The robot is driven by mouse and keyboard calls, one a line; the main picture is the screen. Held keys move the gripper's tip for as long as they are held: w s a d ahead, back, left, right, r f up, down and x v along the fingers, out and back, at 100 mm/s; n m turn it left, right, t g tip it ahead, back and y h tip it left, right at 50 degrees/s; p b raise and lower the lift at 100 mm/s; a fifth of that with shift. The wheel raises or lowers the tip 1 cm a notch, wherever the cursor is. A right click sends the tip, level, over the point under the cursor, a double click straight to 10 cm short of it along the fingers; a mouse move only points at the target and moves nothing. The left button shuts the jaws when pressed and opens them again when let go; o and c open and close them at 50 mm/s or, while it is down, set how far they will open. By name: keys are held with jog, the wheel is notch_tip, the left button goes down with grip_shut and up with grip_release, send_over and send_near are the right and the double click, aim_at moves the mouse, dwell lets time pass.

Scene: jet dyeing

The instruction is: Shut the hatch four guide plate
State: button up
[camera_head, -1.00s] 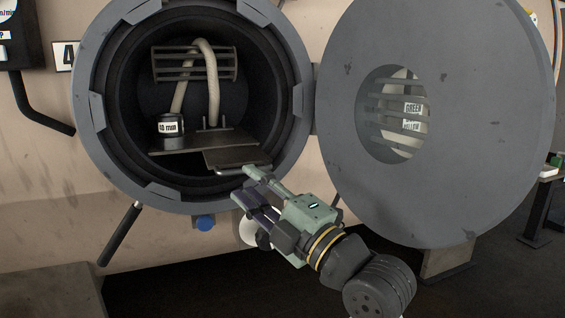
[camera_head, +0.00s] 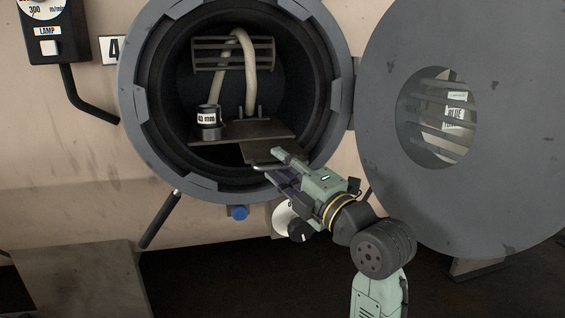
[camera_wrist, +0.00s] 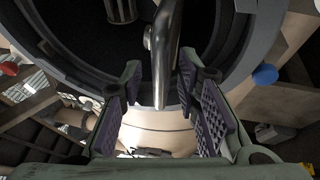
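Hatch four is a dark round opening with a thick grey ring (camera_head: 133,118), beside a "4" label (camera_head: 112,49). Inside it, a flat dark guide plate (camera_head: 262,149) extends toward the front lower right of the opening. A metal bar handle (camera_wrist: 161,70) shows at the plate's front in the wrist view. My gripper (camera_head: 275,163) is at the plate's front edge. In the wrist view my gripper (camera_wrist: 160,88) is open, with the bar between its two fingers and visible gaps on both sides. The head view does not show the contact clearly.
The round hatch door (camera_head: 515,120) stands wide open at the right, close to my arm. A pale hose loop (camera_head: 249,75) and a labelled "40 min" pot (camera_head: 209,117) are inside the opening. A blue knob (camera_head: 239,212) and a black lever (camera_head: 160,219) are below the ring.

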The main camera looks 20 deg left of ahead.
jog(key=shift+c, duration=0.6)
grip_shut()
dwell(0.4)
